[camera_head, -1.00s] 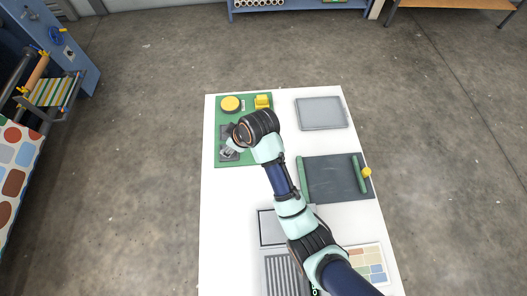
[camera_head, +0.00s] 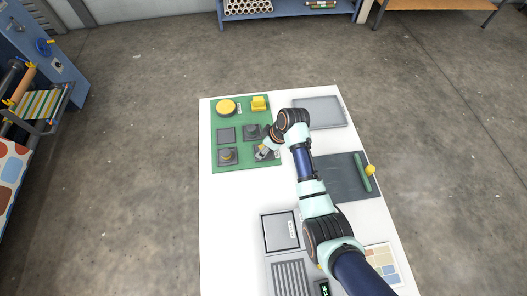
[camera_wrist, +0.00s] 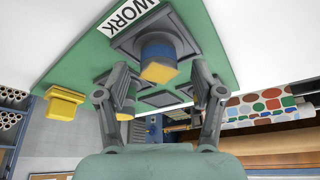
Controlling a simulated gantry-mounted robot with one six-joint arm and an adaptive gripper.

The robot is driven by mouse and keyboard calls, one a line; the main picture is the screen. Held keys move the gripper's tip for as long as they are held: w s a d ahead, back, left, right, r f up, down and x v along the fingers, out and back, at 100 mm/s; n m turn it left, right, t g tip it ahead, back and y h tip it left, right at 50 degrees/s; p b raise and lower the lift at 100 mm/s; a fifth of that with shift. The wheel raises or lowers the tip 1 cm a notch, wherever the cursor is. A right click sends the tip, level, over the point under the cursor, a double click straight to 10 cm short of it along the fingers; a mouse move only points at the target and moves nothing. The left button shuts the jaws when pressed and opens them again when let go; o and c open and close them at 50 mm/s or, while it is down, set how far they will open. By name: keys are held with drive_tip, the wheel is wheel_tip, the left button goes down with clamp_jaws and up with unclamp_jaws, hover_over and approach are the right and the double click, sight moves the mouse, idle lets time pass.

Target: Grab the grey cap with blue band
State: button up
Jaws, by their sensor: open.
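The cap with a blue band (camera_wrist: 157,50) stands on a dark grey square base in the wrist view, with a yellow face towards me. My gripper (camera_wrist: 160,72) is open, its two fingers on either side of this cap's line. The cap appears beyond the fingertips; I see no clear contact. In the head view my gripper (camera_head: 264,152) is over the right front part of the green board (camera_head: 243,165) and hides what is beneath. Another yellow-ended part (camera_wrist: 127,108) is partly behind the left finger.
On the board are a round yellow piece (camera_head: 226,106), a yellow block (camera_head: 259,102) and several dark square bases, including an empty-looking one (camera_head: 226,135). A grey tray (camera_head: 320,113) and a dark mat (camera_head: 340,175) lie to the right. A "WORK" label (camera_wrist: 128,15) is beside the cap.

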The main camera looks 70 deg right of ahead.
drive_tip(key=shift+w+f, duration=0.1)
drive_tip(key=shift+f, duration=0.15)
clamp_jaws()
drive_tip(key=shift+r, duration=0.2)
wheel_tip(320, 180, up, 20)
drive_tip(key=p, duration=0.5)
